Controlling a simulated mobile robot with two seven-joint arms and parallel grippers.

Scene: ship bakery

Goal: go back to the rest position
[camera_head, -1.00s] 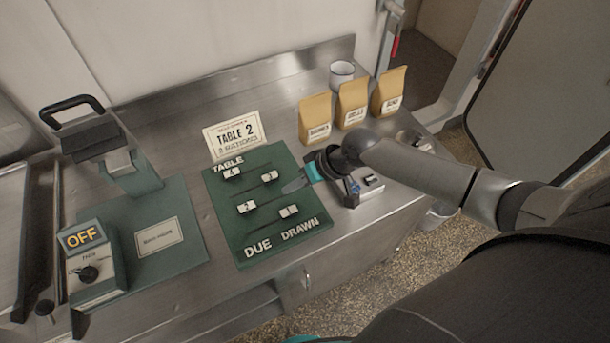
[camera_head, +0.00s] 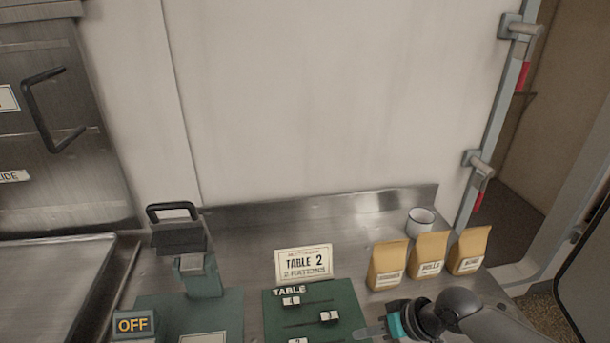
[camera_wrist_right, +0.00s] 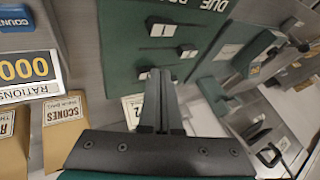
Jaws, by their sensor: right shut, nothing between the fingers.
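My right gripper (camera_head: 364,334) is at the right edge of the green slider board (camera_head: 273,318), close to its lower visible part. Its fingers are together with nothing between them. In the right wrist view the shut fingers (camera_wrist_right: 161,74) point over the green board (camera_wrist_right: 125,45), and several white sliders on dark slots show beyond them. I cannot tell how high they are above the board. My left gripper is not in view.
Three paper bags (camera_head: 388,266) stand right of the board, with a white mug (camera_head: 420,222) behind. A "TABLE 2" card (camera_head: 304,263) stands behind the board. A green press-like device (camera_head: 199,278) and an "OFF" box (camera_head: 133,325) are at left. An open doorway is at right.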

